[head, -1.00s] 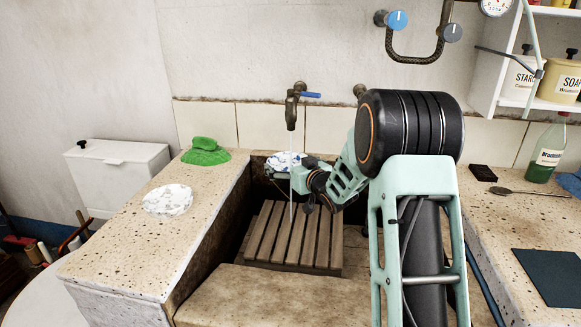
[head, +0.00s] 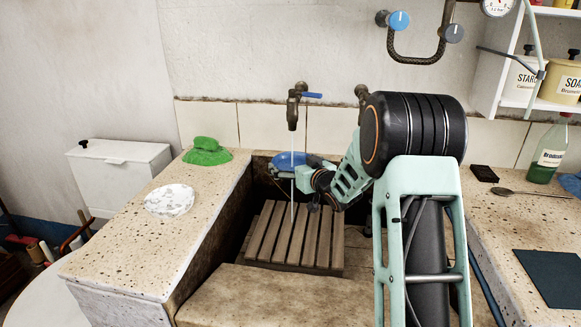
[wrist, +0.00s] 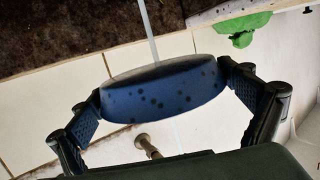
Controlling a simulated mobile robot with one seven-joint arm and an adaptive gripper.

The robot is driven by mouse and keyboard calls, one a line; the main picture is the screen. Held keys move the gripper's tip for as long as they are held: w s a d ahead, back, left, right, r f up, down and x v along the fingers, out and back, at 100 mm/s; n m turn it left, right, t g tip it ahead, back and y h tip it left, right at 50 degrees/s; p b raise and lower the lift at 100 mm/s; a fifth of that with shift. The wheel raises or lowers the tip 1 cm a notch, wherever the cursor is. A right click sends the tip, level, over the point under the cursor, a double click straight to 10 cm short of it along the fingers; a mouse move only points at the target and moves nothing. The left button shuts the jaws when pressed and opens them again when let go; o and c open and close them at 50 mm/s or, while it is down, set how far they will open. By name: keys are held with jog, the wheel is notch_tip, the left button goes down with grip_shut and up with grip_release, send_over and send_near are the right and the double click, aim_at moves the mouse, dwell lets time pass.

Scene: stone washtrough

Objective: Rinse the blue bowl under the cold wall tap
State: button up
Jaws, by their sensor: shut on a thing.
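The blue bowl (head: 290,160) is held over the trough under the wall tap (head: 293,105), which has a blue lever. In the wrist view the bowl (wrist: 165,88) is tilted, its blue side showing dark spots. My gripper (head: 303,172) is shut on it, with a finger at each side in the wrist view (wrist: 170,95). A thin water stream (head: 292,205) shows below the bowl and runs down to the wooden slats. In the wrist view the stream (wrist: 148,30) shows on both sides of the bowl. The bowl's inside is hidden.
A slatted wooden rack (head: 290,240) lies in the stone trough. On the left ledge are a green cloth-like thing (head: 206,153) and a flat white patch or dish (head: 169,200). A second tap (head: 361,91) is partly behind my arm. A green bottle (head: 548,152) stands at right.

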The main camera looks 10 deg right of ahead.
jog(key=shift+d, duration=0.15)
jog(key=s+b, duration=0.1)
jog(key=s, duration=0.7)
jog(key=shift+b, duration=0.4)
jog(key=shift+r, duration=0.1)
dwell(1.0)
jog(key=shift+s+a+r+p, duration=0.15)
jog(key=shift+s+r+p, duration=0.45)
jog(key=shift+s+r, duration=0.55)
jog(key=shift+s+a+r+p, duration=0.1)
jog(key=shift+s+r+p, duration=0.45)
jog(key=shift+s+r, duration=0.55)
jog(key=shift+c, duration=0.2)
jog(key=shift+s+f, duration=0.25)
